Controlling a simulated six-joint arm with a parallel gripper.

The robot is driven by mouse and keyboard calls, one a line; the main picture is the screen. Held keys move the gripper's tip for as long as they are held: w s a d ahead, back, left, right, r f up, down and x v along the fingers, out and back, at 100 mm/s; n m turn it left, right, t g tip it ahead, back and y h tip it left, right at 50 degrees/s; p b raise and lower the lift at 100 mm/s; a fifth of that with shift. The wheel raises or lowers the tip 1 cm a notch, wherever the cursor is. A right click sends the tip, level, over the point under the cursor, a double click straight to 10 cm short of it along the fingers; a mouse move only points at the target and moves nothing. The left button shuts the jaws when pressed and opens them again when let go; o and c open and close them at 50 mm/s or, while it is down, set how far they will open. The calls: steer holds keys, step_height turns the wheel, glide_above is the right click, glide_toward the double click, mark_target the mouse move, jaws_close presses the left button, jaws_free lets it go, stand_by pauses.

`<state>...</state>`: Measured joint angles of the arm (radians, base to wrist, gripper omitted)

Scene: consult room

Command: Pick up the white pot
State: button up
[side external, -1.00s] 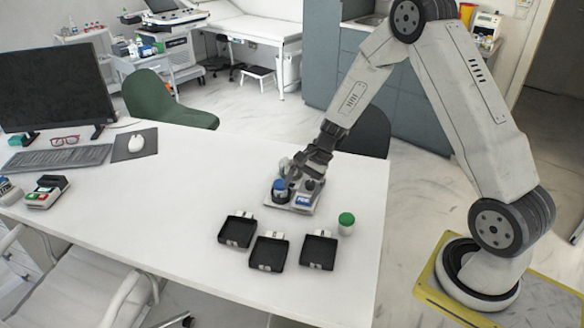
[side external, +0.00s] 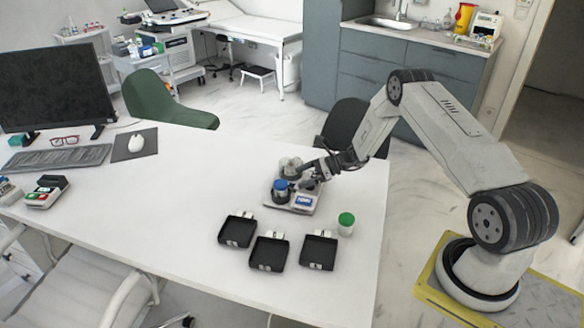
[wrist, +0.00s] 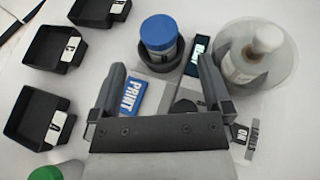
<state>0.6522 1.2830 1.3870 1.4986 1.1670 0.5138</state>
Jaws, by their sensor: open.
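The white pot (wrist: 250,55), with a pale cap, leans inside a round translucent bowl (wrist: 287,72) at the upper right of the wrist view. In the side view that bowl (side external: 290,165) stands at the back of a small grey device. A blue-lidded pot (side external: 281,188) stands in a dark round holder at the device's left; it also shows in the wrist view (wrist: 159,38). My gripper (side external: 307,169) is open and empty, low over the device's right side. In the wrist view its fingers (wrist: 163,68) straddle the device, with the bowl beyond the right finger.
Three black trays (side external: 237,231) with letter tags lie in front of the device. A green-lidded pot (side external: 346,223) stands near the table's right edge. The device has a blue PRINT label (wrist: 131,96).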

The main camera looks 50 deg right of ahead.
mark_target(285, 183)
steer(key=shift+x, duration=1.35)
steer(key=shift+x, duration=2.55)
steer(key=shift+c, duration=0.2)
jaws_close()
steer(key=shift+r, duration=0.1)
